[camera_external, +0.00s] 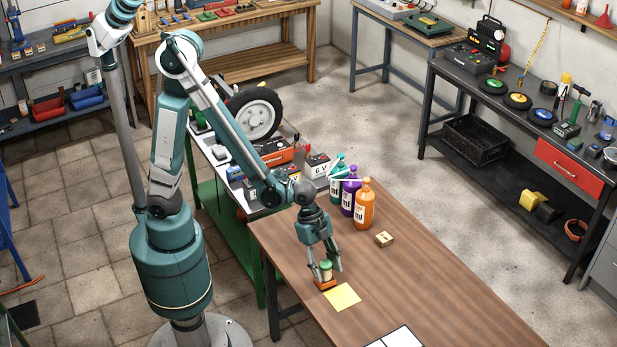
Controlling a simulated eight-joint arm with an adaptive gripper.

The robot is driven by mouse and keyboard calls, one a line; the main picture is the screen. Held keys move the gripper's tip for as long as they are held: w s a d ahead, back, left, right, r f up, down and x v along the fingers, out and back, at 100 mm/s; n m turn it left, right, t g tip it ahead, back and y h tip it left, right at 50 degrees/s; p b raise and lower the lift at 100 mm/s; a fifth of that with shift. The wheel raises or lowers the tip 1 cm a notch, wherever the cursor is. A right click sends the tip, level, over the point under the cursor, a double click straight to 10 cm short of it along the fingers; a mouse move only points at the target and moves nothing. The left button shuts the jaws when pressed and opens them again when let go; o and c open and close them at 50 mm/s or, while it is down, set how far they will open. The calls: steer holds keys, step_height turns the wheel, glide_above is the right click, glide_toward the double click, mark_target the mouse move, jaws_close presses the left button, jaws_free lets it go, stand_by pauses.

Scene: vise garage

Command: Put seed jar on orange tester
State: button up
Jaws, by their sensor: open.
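A small jar with a green lid (326,267), which looks like the seed jar, stands upright near the left front edge of the brown table. Directly beneath it is a small flat orange block (326,285), which looks like the orange tester; the jar appears to rest on it. My gripper (327,270) points down over the jar with its fingers apart. One finger is at the jar's left and the other at its right. Whether either finger touches the jar is too small to tell.
A yellow sheet (342,297) lies just in front of the orange block. A small tan box (384,239) and orange (364,205), purple (349,193) and teal (337,179) bottles stand farther back. White sheets (398,338) lie at the front. The table's right side is clear.

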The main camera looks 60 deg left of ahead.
steer(key=w+p+v, duration=0.1)
steer(key=p+v, duration=0.1)
steer(key=v, duration=1)
steer(key=shift+s, duration=0.45)
stand_by(0.7)
steer(key=a+r+n+t+y, duration=0.1)
steer(key=a+r+n, duration=0.4)
steer(key=a, duration=0.8)
steer(key=a+r+n+t+y, duration=0.2)
steer(key=a+r+n, duration=0.3)
steer(key=a, duration=0.7)
steer(key=a+r+n+t+y, duration=0.1)
steer(key=a+r+n+t, duration=0.2)
steer(key=a, duration=1)
steer(key=r+n, duration=0.1)
steer(key=n, duration=0.1)
steer(key=shift+a+r+n, duration=0.35)
steer(key=shift+r+n, duration=0.05)
steer(key=shift+s, duration=0.15)
